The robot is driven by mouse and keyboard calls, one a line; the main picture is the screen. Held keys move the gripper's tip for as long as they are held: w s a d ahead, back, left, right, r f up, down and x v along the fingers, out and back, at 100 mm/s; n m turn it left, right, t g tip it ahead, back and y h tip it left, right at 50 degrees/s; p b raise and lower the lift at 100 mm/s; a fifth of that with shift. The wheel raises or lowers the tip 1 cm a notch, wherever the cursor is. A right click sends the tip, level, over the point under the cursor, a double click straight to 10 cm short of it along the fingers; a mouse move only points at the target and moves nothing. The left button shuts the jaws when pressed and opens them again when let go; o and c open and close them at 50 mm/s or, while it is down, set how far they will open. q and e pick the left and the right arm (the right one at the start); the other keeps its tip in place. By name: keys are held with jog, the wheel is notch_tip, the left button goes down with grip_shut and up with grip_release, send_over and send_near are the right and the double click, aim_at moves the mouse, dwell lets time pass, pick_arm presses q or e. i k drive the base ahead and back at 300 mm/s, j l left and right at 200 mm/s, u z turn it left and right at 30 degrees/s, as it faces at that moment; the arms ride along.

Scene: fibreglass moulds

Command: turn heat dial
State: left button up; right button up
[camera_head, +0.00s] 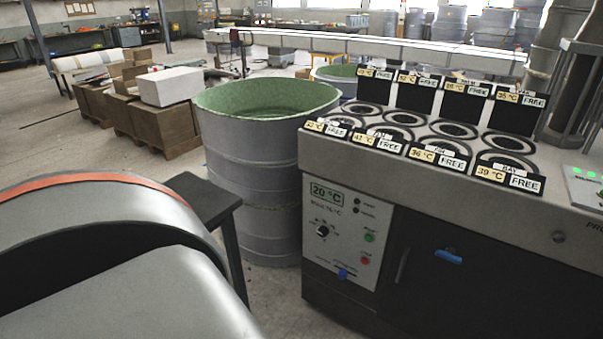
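The heat dial (323,231) is a small black knob with a light pointer mark, on the white control panel (310,262) at the left of the heating unit's front. Its scale markings are too small to read. A green button (369,238), a red button (365,261) and a blue switch (343,273) are on the same panel. Neither of my grippers is in view, and nothing touches the dial.
The heating unit's top (400,155) has several round wells with labels marked FREE. A large grey drum with a green interior (245,165) stands just left of the unit. A big grey curved shape (120,260) fills the lower left, beside a dark table (203,195). Cardboard boxes (165,125) stand behind.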

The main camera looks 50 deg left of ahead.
aim_at(322, 231)
jog(key=u, duration=1.3)
